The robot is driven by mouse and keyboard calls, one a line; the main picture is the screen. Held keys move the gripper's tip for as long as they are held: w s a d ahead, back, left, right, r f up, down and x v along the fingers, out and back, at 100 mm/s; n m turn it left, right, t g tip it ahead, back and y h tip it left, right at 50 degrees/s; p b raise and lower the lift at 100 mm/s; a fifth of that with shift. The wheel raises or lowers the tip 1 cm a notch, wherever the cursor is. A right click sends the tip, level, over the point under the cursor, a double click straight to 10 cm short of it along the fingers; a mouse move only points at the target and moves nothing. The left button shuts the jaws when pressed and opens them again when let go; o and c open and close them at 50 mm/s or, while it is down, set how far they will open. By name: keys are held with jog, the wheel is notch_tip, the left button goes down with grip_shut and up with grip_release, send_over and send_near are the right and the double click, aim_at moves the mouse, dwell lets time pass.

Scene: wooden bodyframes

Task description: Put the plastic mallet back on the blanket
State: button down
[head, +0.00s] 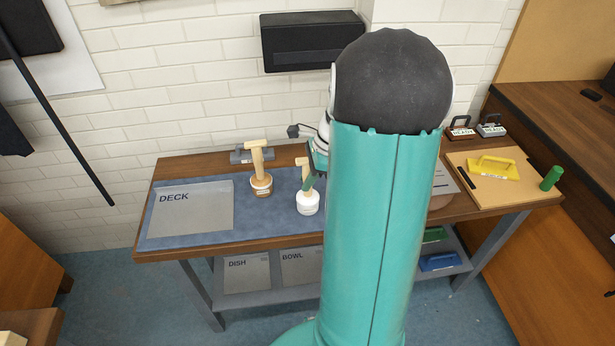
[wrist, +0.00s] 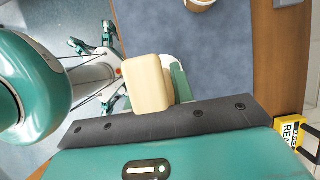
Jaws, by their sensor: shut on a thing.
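The plastic mallet (head: 307,203), with a white tub-like end and a pale wooden T-shaped top, is upright at the right part of the blue blanket (head: 285,228). I cannot tell whether its white end touches the blanket or hangs just above it. My gripper (head: 314,168) is shut on its upper part; my arm hides much of the grip. In the wrist view, the mallet's wooden top (wrist: 147,83) shows beside a green finger, with the blanket (wrist: 190,45) beyond. A second mallet (head: 261,185), with a brown-banded end, stands upright to its left on the blanket.
A grey DECK panel (head: 190,210) covers the blanket's left part. A grey handled tool (head: 240,156) sits behind. Bare blanket lies in front of the mallets.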

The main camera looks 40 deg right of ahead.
jog(key=shift+f, duration=0.15)
jog(key=c, duration=1.2)
grip_release()
jog(key=v, duration=1.2)
jog(key=a+r+n+h, duration=0.1)
jog(key=a+r+n, duration=0.2)
jog(key=a+n, duration=0.35)
jog(key=a+r+n+h, duration=0.15)
jog(key=a+n, duration=0.25)
jog(key=a, duration=0.6)
jog(key=s+a+n+t, duration=0.1)
jog(key=s+a+n, duration=0.1)
jog(key=a+n, duration=0.2)
jog(key=s+a+r+n+t+h, duration=0.1)
jog(key=s+a+n, duration=0.2)
jog(key=a+n, duration=0.2)
jog(key=s+a+n+t, duration=0.1)
jog(key=s+a+n, duration=0.2)
jog(key=a+n, duration=0.2)
jog(key=shift+a+r, duration=0.25)
jog(key=shift+r, duration=0.05)
